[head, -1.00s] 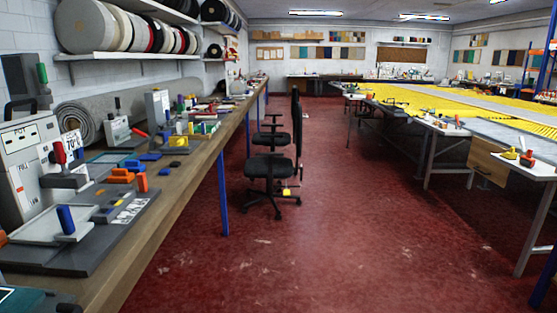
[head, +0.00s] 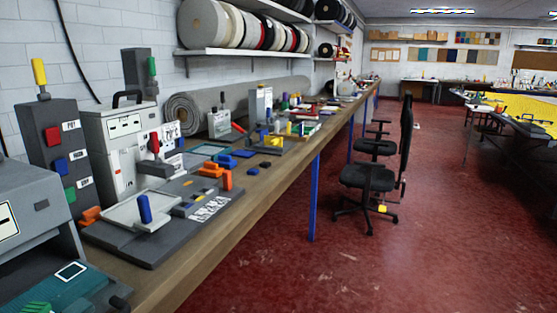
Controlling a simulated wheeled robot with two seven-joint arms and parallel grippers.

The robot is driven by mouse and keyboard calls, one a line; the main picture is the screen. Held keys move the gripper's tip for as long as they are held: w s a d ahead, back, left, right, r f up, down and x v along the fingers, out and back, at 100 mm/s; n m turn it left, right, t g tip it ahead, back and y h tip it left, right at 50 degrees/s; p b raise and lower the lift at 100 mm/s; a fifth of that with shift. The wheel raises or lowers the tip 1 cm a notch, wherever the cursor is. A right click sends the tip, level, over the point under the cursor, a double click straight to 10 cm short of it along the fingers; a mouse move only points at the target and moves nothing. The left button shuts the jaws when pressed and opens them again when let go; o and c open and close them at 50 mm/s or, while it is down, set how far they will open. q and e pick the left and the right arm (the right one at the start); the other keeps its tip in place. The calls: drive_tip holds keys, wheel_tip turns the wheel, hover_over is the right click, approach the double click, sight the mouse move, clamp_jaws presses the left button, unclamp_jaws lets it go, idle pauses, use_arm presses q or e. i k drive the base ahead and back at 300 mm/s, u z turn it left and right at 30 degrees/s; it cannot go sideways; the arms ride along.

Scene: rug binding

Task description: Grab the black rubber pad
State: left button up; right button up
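I cannot single out the black rubber pad with certainty. Small dark pieces (head: 265,164) lie on the long wooden workbench (head: 262,188), near blue and orange blocks, but they are too small to identify. A dark grey flat base plate (head: 155,250) lies nearer, carrying a light tray (head: 127,211) with a blue handle. Neither of my grippers is in view.
Machines with coloured buttons (head: 58,145) crowd the near left of the bench. Rug rolls (head: 240,25) sit on a shelf above. Black office chairs (head: 370,175) stand beside the bench. The red floor (head: 400,270) is open to the right.

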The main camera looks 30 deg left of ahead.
sight(265, 165)
drive_tip(key=i, duration=3.2)
drive_tip(key=u, duration=2.6)
